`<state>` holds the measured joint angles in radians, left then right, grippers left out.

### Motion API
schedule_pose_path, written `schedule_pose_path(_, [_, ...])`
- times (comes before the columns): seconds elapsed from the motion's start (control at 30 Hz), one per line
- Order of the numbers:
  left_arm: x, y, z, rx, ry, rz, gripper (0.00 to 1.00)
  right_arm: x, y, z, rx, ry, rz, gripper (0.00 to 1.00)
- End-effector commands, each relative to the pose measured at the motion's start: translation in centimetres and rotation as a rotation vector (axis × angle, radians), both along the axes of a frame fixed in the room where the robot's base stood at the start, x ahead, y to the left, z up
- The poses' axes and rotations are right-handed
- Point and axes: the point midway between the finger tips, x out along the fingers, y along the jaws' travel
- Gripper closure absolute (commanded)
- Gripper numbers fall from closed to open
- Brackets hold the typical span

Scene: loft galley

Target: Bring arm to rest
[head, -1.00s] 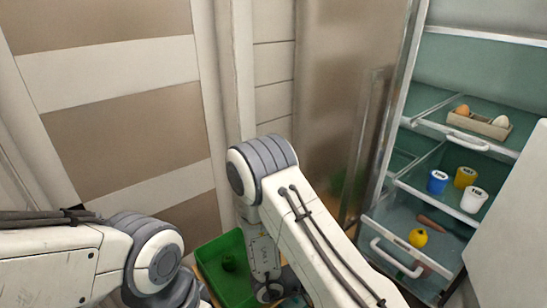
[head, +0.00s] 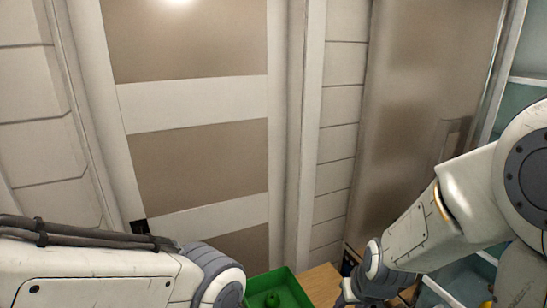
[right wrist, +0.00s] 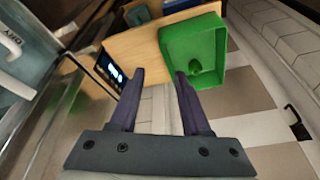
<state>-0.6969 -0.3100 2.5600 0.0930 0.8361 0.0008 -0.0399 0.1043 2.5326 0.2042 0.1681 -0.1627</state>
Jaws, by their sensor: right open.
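My right arm comes in from the right in the head view, bent, with its gripper end low near a wooden surface (head: 322,284). In the right wrist view my right gripper (right wrist: 160,75) is open, its two dark fingers apart with nothing between them. It points toward the wooden surface, which also shows there (right wrist: 138,45). My left arm crosses the lower left of the head view; its gripper is out of frame.
The refrigerator (head: 512,95) stands at the right, mostly hidden by my arm. Striped panels (head: 195,105) fill the back.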

Motion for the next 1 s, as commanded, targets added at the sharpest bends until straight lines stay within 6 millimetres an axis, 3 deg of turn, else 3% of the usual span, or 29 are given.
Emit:
schedule_pose_path(0.2, [0.0,0.0,0.0,0.000,0.000,0.000,0.38,-4.1,-2.2,1.4,-0.048,0.106,-0.016,0.53])
schedule_pose_path(0.57, [0.0,0.0,-2.5,0.000,0.000,0.000,0.38,-7.9,5.2,1.2,-0.045,0.169,0.244,0.53])
schedule_pose_path(0.8, [0.0,0.0,-4.6,0.000,0.000,0.000,0.38,-13.5,10.0,1.3,-0.053,0.233,0.483,0.53])
schedule_pose_path(1.0, [0.0,0.0,-5.4,0.000,0.000,0.000,0.38,-17.2,11.6,1.6,-0.065,0.276,0.622,0.53])
